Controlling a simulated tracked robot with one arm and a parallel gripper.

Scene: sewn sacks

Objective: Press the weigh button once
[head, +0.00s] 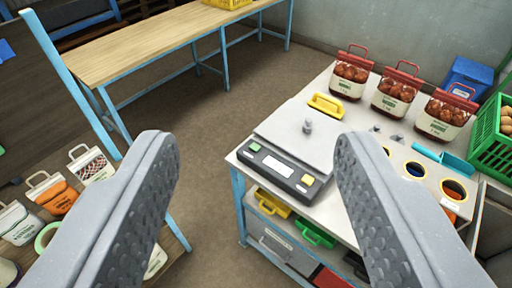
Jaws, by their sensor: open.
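A weighing scale with a pale flat plate (290,130) stands on the near left part of the light-topped table. Its dark front panel (280,168) carries a small display, a green button (255,146) at the left and a yellow button (308,180) at the right. I cannot read a label showing which is the weigh button.
Three red-topped sacks (397,92) stand behind the scale, beside a yellow-handled item (325,105). Several small sacks (52,193) line a left table. Floor between is clear.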

